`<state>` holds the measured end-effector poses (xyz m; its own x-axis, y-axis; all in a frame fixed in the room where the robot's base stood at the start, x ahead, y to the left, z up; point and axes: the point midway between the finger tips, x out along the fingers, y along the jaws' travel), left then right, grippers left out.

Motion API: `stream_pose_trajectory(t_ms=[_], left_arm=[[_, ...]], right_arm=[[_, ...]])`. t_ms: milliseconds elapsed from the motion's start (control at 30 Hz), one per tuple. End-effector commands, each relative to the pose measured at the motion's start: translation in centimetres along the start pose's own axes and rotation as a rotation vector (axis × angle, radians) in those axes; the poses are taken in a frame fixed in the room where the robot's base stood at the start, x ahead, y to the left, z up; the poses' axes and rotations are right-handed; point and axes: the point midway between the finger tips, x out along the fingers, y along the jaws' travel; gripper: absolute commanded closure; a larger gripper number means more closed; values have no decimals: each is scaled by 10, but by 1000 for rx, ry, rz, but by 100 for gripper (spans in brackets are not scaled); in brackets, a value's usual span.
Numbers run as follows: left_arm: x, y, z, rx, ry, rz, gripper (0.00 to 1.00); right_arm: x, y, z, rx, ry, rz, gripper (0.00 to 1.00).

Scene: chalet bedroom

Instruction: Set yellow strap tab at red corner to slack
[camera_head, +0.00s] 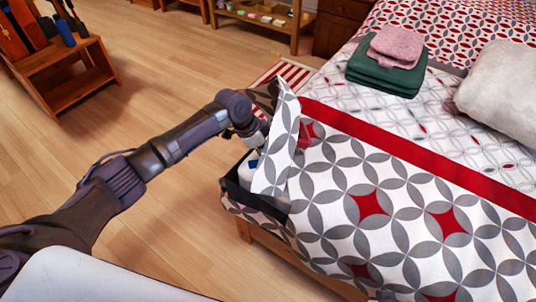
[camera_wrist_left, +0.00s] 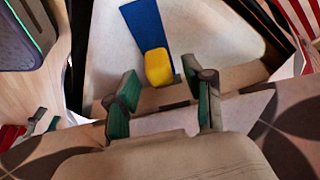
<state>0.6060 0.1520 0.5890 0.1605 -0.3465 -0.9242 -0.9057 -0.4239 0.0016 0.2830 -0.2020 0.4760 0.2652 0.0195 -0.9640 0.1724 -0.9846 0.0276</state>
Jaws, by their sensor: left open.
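The yellow strap tab (camera_wrist_left: 158,67) sits at the lower end of a blue strap (camera_wrist_left: 143,25) on a pale surface in the left wrist view. My left gripper (camera_wrist_left: 165,98) is open, its two green-padded fingers on either side just below the tab, with nothing between them. I cannot tell whether they touch the tab. In the head view my left arm reaches the bed's near left corner, where a raised patterned cover flap (camera_head: 277,150) hides the fingertips. A bit of blue (camera_head: 252,163) shows beside the flap. No red corner mark is clearly visible. My right gripper is not in view.
The bed (camera_head: 400,200) carries folded green (camera_head: 385,75) and pink cloths and a cream pillow (camera_head: 500,85). A dark-edged frame (camera_head: 232,190) bounds the corner. A wooden stand (camera_head: 75,85) is at the upper left. The floor between is clear.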

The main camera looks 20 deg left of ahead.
Motion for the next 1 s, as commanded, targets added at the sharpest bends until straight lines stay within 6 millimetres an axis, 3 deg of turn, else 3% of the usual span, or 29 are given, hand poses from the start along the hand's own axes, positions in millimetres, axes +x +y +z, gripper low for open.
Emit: stream_pose_trajectory(t_ms=[300, 500, 867, 1000], left_arm=[[-68, -1, 0, 2, 1, -4, 48], [-96, 0, 0, 2, 1, -3, 48], [-105, 0, 0, 1, 1, 0, 48], [-104, 1, 1, -29, 7, 5, 66]], right_arm=[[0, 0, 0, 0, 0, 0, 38], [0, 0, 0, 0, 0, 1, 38], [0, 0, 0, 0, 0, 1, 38], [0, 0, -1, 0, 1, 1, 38]])
